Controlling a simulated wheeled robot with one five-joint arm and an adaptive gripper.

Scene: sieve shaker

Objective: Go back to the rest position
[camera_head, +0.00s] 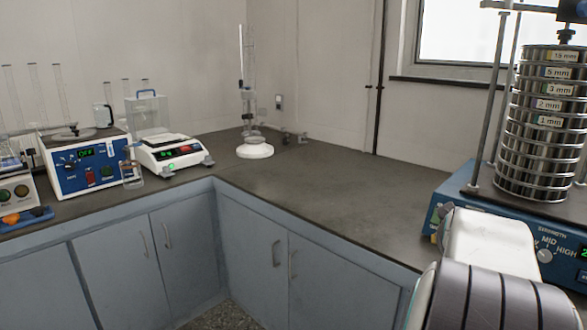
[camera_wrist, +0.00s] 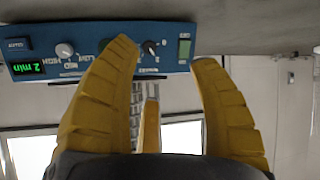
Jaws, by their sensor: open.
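The sieve shaker stands on the bench at the right in the head view, with a stack of metal sieves (camera_head: 545,130) on its blue base (camera_head: 465,193). The sieves carry labels such as 5 mm and 1 mm. My white and dark arm covers part of the base's front. In the wrist view the shaker's control panel (camera_wrist: 85,57) shows upside down, with knobs and a green display reading 2 min. My gripper (camera_wrist: 166,58) has its yellow fingers spread in front of the panel, with nothing between them.
The grey bench top (camera_head: 330,200) is clear in the middle. A blue and white instrument (camera_head: 85,165), a balance (camera_head: 170,152) and a glass apparatus on a white base (camera_head: 255,151) stand to the left and back. Blue-grey cabinets (camera_head: 255,255) are below. A window (camera_head: 455,35) is behind.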

